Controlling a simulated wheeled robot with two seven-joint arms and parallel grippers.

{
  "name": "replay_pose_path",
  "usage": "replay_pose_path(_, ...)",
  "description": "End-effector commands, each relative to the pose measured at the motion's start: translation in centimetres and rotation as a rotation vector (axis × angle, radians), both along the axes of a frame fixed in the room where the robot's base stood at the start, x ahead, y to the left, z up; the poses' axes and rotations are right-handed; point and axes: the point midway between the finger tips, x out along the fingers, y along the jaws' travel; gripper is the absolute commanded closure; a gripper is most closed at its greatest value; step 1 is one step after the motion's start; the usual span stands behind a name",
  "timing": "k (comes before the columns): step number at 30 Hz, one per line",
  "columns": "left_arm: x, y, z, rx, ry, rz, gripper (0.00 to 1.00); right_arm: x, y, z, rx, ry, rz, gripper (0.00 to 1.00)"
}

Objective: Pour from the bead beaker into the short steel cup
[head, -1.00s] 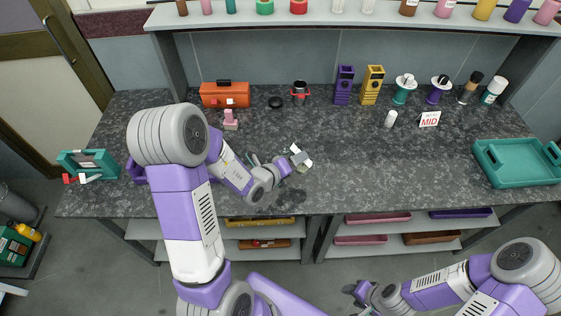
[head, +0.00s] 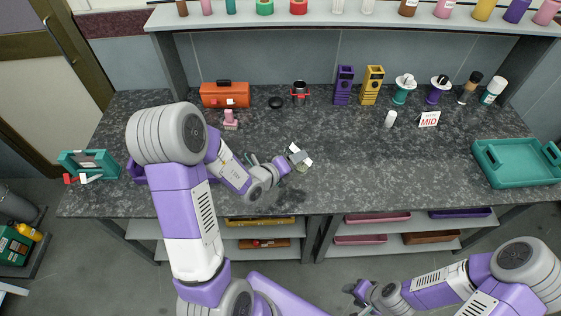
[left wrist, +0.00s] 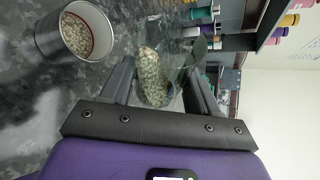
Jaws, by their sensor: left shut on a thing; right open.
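The bead beaker (left wrist: 153,78) is clear, with tan beads gathered in its lower part. My left gripper (left wrist: 160,85) is shut on it; in the head view this gripper (head: 300,160) is over the worktop, left of centre. The beaker's exact tilt is hard to tell. The short steel cup (left wrist: 78,33) shows at the left of the left wrist view, apart from the beaker, with its mouth visible and beads inside. I cannot make out the cup in the head view, where my left arm covers part of the worktop. My right gripper (head: 362,292) is open and empty, low in front of the bench.
Along the back of the worktop (head: 350,180) stand a red-orange toolbox (head: 225,95), a dark cup with red (head: 300,92), purple (head: 343,85) and yellow (head: 372,85) holders, and spools. A teal tray (head: 515,163) lies at right. The middle right is clear.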

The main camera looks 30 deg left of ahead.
Motion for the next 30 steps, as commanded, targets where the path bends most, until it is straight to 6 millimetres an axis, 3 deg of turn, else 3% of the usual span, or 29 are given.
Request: replay_pose_path(30, 0.05, 0.04, 0.39, -0.061, 0.000, 0.002, 0.75, 0.00, 0.00, 0.47, 0.000, 0.000, 0.000, 0.51)
